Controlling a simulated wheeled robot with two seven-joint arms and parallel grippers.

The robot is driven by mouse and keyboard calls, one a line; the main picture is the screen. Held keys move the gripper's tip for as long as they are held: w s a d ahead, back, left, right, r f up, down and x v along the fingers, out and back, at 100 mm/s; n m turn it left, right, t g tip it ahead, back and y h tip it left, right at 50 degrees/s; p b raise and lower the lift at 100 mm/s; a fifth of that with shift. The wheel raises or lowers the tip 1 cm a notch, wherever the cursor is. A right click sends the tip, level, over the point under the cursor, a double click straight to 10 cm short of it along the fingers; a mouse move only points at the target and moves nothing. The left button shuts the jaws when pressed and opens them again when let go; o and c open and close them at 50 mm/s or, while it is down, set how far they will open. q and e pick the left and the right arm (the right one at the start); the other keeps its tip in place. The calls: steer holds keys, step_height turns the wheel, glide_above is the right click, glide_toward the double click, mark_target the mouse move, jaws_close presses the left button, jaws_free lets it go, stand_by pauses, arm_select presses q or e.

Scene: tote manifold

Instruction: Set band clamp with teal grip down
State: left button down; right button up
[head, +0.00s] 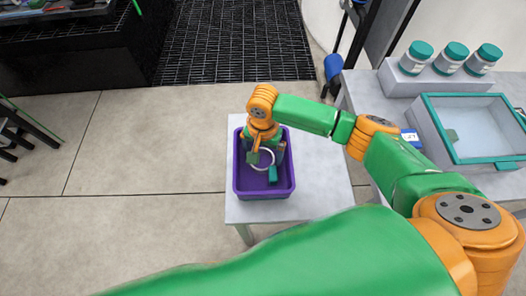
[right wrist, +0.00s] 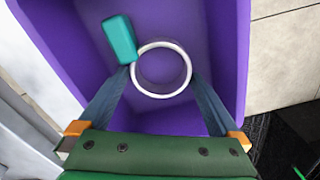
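The band clamp is a white ring (right wrist: 161,69) with a teal grip (right wrist: 119,40) beside it on the left in the right wrist view. In the head view its ring (head: 263,168) and teal grip (head: 273,175) show inside the purple tote (head: 265,195). My right gripper (right wrist: 163,72) reaches down into the tote with its fingers spread wide, one on each side of the ring. It also shows in the head view (head: 268,150). I cannot tell whether the fingertips touch the ring. My left gripper is not in view.
The tote stands on a small grey table (head: 320,185). At right, another table holds a grey bin with a teal rim (head: 434,130) and several teal-lidded jars (head: 449,60) on a pale block. Open tiled floor lies to the left.

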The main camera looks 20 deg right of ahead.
step_height(320, 180, up, 12)
steer(key=p, duration=0.1)
steer(key=shift+r+p, duration=0.15)
steer(key=shift+p, duration=0.15)
stand_by(0.4)
